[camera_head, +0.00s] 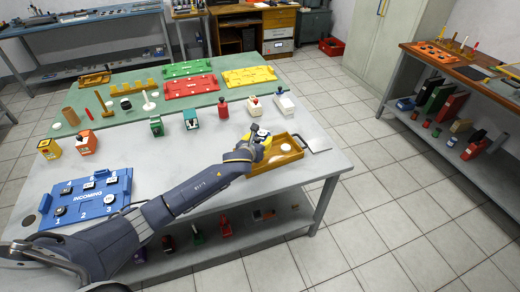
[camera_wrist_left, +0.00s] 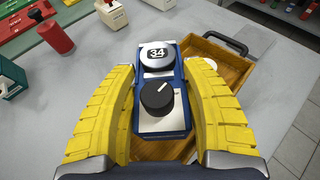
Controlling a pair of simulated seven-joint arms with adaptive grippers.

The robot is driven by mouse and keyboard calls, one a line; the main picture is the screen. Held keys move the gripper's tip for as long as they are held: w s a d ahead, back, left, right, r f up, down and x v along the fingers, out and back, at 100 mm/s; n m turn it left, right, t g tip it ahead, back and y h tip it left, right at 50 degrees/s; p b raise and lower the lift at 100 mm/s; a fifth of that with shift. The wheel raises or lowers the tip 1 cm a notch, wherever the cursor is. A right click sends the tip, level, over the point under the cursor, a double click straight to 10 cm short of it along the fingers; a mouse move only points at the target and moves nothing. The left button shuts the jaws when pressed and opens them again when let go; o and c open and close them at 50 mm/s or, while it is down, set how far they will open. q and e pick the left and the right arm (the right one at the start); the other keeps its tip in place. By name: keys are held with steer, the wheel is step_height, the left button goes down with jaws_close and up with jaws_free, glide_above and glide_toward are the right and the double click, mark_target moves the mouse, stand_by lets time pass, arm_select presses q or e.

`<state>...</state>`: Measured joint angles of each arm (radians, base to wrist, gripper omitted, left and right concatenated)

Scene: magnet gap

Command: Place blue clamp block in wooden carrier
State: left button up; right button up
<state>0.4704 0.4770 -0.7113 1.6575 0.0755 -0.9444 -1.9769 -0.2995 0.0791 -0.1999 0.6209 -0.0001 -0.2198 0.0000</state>
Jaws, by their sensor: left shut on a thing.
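The blue clamp block (camera_wrist_left: 165,120) has a round face marked 34, a black knob and light plates on top. My left gripper (camera_head: 258,143) has yellow fingers and is shut on the block's two sides; the fingers also show in the left wrist view (camera_wrist_left: 157,78). In the head view the block (camera_head: 263,132) is partly hidden by the gripper. The wooden carrier (camera_head: 297,155) is an open tray at the table's right end; in the wrist view it (camera_wrist_left: 235,67) lies beneath the block. I cannot tell whether the block touches it. My right gripper is in neither view.
A blue INCOMING tray (camera_head: 88,197) holds several dark-knobbed parts at the left.

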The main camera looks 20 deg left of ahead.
arm_select(q)
steer(key=shift+f, duration=2.25)
steer(key=shift+f, duration=0.1)
steer(key=o, duration=1.5)
steer(key=shift+c, duration=0.2)
steer(key=v, duration=1.2)
steer(key=shift+s, duration=0.1)
